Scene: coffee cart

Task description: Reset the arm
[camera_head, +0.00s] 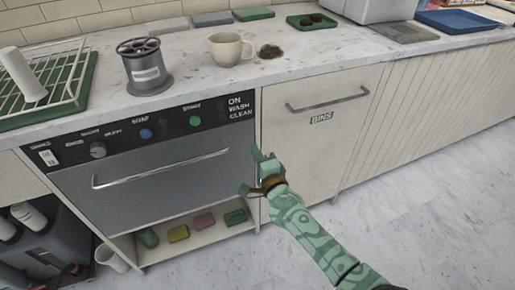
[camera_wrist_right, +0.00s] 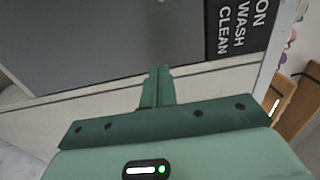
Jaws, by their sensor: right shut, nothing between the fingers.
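My right arm, patterned green, reaches in from the lower right of the head view. Its right gripper (camera_head: 252,172) is in front of the cart, near the seam between the dishwasher and the bins cabinet, below the counter. In the right wrist view the green fingers (camera_wrist_right: 157,86) are together with nothing between them. The dishwasher front (camera_head: 150,180) and its "ON WASH CLEAN" panel (camera_wrist_right: 238,28) lie beyond the fingers. My left gripper is not in view.
The bins cabinet (camera_head: 310,150) is shut. Sponges (camera_head: 178,233) lie on a low shelf. Open floor (camera_head: 430,190) is at right.

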